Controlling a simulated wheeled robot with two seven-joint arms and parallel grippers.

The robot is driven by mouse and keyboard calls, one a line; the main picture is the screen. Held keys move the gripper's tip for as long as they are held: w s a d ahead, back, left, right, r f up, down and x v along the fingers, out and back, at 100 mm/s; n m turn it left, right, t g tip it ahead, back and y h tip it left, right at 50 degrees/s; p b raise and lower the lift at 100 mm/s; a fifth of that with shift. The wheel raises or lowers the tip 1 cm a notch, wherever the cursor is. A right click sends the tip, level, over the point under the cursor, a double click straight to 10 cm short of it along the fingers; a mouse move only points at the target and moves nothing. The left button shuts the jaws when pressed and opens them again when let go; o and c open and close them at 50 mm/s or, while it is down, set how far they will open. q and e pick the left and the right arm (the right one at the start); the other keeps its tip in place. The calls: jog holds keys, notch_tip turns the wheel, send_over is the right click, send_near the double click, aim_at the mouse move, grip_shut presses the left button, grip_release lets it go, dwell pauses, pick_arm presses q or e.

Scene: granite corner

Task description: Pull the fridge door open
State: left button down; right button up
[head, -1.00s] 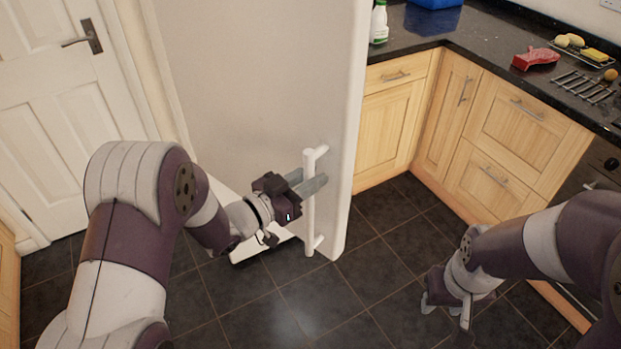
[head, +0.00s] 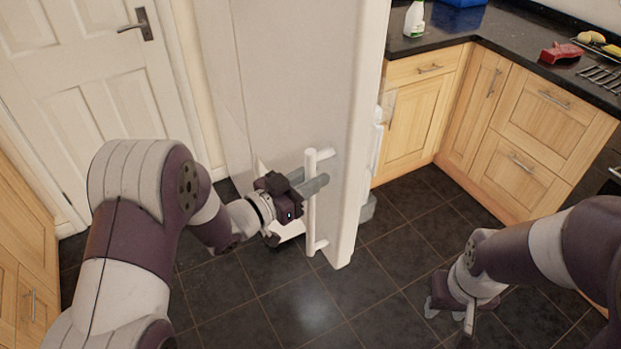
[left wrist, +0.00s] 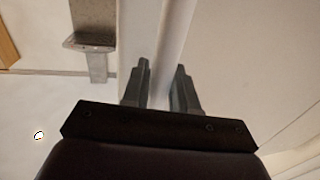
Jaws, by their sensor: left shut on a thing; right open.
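The fridge door (head: 285,80) is a tall pale grey panel in the middle of the head view. It stands partly open, with inner door shelves (head: 376,150) showing past its right edge. Its white vertical bar handle (head: 311,225) is on the door's front. My left gripper (head: 316,186) is shut on the handle. In the left wrist view the handle (left wrist: 173,45) passes between the two fingers (left wrist: 161,88). My right gripper (head: 450,312) is open and empty, low above the floor at the right. The fridge's interior is mostly hidden behind the door.
Wooden cabinets (head: 510,130) with a dark worktop (head: 480,35) stand at the right, holding a white bottle (head: 414,18) and a red object (head: 561,53). A white room door (head: 90,90) is at the left. The dark tiled floor (head: 300,310) before the fridge is clear.

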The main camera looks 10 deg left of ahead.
pick_arm(q)
jog(key=shift+s+a, duration=0.1)
jog(key=shift+a, duration=0.15)
jog(key=c, duration=1)
grip_release()
jog(key=shift+s, duration=0.1)
jog(key=b+v, duration=0.1)
jog(key=v, duration=1.1)
jog(key=shift+s+a, duration=0.15)
jog(key=shift+s, duration=0.1)
